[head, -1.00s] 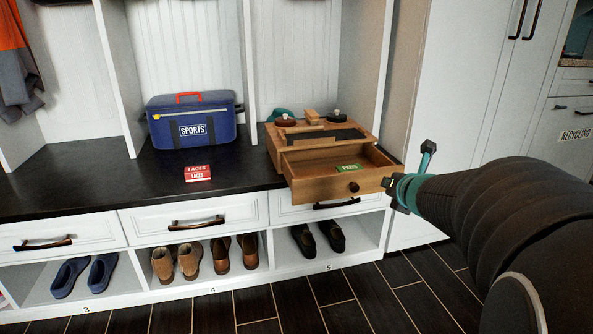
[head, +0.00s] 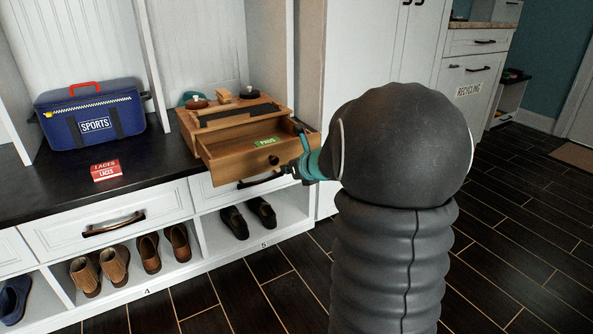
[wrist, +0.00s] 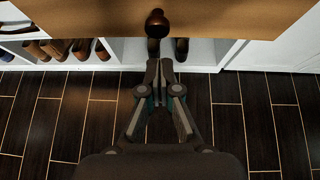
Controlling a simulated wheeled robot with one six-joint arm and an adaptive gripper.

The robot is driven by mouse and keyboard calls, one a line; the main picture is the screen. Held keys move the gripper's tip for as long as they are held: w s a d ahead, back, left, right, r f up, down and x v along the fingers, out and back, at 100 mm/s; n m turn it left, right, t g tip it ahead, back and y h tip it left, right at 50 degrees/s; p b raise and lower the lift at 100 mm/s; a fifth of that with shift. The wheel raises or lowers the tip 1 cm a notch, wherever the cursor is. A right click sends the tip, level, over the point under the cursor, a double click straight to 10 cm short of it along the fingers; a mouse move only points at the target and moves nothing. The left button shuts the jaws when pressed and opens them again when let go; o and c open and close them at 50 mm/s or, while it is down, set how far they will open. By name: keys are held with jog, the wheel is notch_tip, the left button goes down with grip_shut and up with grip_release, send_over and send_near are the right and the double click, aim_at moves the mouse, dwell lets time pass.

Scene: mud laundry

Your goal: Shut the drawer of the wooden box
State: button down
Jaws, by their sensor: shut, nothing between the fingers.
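The wooden box (head: 188,121) stands on the dark bench top. Its drawer (head: 235,164) is pulled out toward me, past the bench's front edge, with a green PADS packet (head: 266,141) inside. A round dark knob (head: 274,160) sits on the drawer front, and it also shows in the wrist view (wrist: 157,24). My gripper (head: 294,168) is shut and empty, at the right end of the drawer front in the head view. In the wrist view my gripper (wrist: 159,66) points at the drawer front (wrist: 215,18), just below the knob. I cannot tell whether the fingertips touch the front.
A blue SPORTS bag (head: 92,118) and a red LACES box (head: 106,170) are on the bench to the left. Shoes stand in cubbies below. A tall white cabinet (head: 371,60) is right of the bench. The dark floor (head: 520,220) at right is clear.

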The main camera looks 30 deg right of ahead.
aim_at(276, 163)
jog(key=shift+w+a, duration=0.15)
jog(key=shift+w, duration=1.7)
jog(key=shift+r, duration=0.1)
